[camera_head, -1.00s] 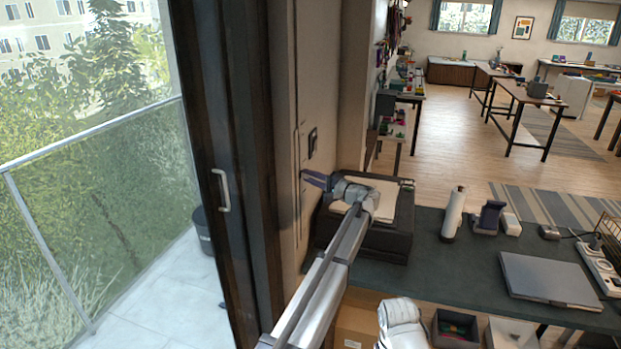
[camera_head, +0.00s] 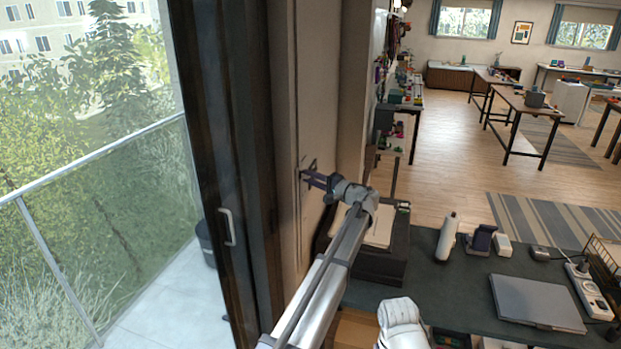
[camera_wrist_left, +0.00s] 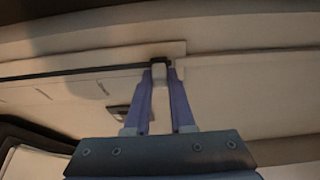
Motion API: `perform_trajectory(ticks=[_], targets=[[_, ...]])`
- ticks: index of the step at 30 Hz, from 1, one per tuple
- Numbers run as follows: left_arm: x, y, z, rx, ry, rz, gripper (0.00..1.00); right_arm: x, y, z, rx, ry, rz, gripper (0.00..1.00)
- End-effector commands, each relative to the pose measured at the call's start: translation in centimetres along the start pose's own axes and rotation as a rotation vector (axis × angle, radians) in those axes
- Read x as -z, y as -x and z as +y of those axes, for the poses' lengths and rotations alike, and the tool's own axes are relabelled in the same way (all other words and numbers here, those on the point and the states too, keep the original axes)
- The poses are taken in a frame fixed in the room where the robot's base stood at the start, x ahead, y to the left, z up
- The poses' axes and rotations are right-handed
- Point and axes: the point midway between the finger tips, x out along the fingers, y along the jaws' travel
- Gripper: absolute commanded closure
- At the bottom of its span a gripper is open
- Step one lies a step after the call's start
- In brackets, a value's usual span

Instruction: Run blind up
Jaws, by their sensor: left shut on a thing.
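A thin dark cord (camera_head: 297,90) hangs down the pale wall strip beside the dark door frame. My left gripper (camera_head: 307,178) is at this cord, close to the wall. In the left wrist view its two purple fingers (camera_wrist_left: 159,78) are shut on a small light piece with a dark top, where the dark cord (camera_wrist_left: 75,75) runs off to the left. I cannot tell if this piece is part of the cord. No blind cloth shows in either view.
A dark wall plate (camera_head: 309,163) is just behind my left gripper. Below stands a dark box-like machine (camera_head: 385,262) on a table (camera_head: 460,290) with a white bottle (camera_head: 447,238) and a closed laptop (camera_head: 537,302). The glass door with handle (camera_head: 227,227) is at left.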

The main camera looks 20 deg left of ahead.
Motion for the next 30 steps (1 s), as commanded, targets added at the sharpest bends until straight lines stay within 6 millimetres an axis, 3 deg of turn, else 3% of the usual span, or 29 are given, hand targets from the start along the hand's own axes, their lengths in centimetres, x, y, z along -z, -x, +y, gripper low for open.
perform_trajectory(ticks=[4,5,13,23,30], targets=[[0.3,-0.2,-0.3,0.014,-0.004,0.006,1.00,0.0,0.0,0.0,0.000,0.000,0.000,0.50],[0.3,-0.2,-0.3,0.014,-0.004,0.006,0.77,0.0,0.0,0.0,0.000,0.000,0.000,0.50],[0.3,-0.1,-0.3,0.011,-0.003,0.005,0.47,0.0,0.0,0.0,0.000,0.000,0.000,0.50],[0.2,0.1,-0.2,0.009,-0.003,0.003,0.47,0.0,0.0,0.0,0.000,0.000,0.000,0.50],[0.2,2.6,-0.1,0.009,-0.003,0.006,0.47,0.0,0.0,0.0,0.000,0.000,0.000,0.50]])
